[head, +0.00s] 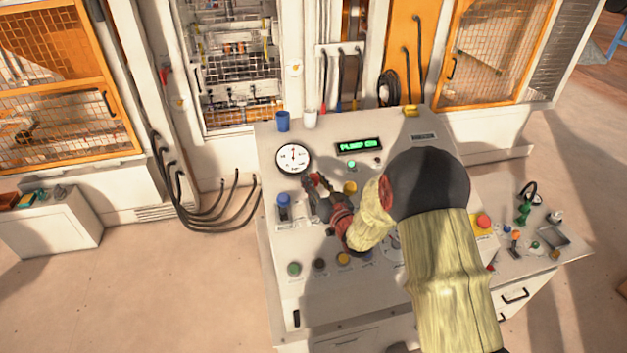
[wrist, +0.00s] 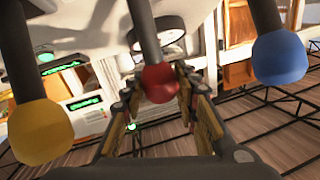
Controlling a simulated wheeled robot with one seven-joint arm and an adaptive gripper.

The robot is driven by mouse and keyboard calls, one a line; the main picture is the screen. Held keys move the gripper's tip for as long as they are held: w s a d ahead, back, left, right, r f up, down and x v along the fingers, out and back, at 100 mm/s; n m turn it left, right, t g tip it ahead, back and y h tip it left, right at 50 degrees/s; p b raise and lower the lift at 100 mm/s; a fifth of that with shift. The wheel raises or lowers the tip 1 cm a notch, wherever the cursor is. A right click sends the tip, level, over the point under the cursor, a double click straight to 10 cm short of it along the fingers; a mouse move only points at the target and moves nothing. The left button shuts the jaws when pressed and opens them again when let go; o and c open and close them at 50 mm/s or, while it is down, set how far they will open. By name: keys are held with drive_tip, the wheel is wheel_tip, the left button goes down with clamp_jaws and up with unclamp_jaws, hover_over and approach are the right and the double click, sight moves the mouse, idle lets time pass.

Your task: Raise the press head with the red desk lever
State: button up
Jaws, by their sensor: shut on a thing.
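The red desk lever's ball knob (wrist: 161,83) sits between the two fingers of my gripper (wrist: 157,76) in the wrist view. My gripper is shut on this lever, on its knob. In the head view my gripper (head: 318,186) is over the desk, between the blue lever (head: 283,202) and the yellow lever (head: 350,187), and it hides the red lever. The press (head: 236,48) stands behind the desk in a white frame; its head's height is hard to tell.
The yellow knob (wrist: 40,132) and blue knob (wrist: 280,57) flank my gripper closely. The desk (head: 285,240) carries a gauge (head: 293,158), a green display (head: 358,146) reading "PUMP ON", and a red stop button (head: 483,221). Blue and white cups stand at its back edge.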

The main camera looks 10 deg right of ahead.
clamp_jaws()
drive_tip(key=b, duration=0.2)
drive_tip(key=shift+s+f+t+b, duration=0.25)
drive_tip(key=shift+s+t+b, duration=0.05)
drive_tip(key=s+t+b, duration=0.1)
drive_tip(key=b, duration=0.4)
drive_tip(key=s+t+b, duration=0.1)
drive_tip(key=s+b, duration=0.1)
drive_tip(key=b, duration=0.3)
drive_tip(key=s+n+t+y+b, duration=0.1)
drive_tip(key=b, duration=0.4)
drive_tip(key=shift+s+f, duration=0.35)
drive_tip(key=shift+f, duration=0.05)
drive_tip(key=shift+t, duration=0.3)
drive_tip(key=o, duration=0.9)
unclamp_jaws()
drive_tip(key=shift+o, duration=0.7)
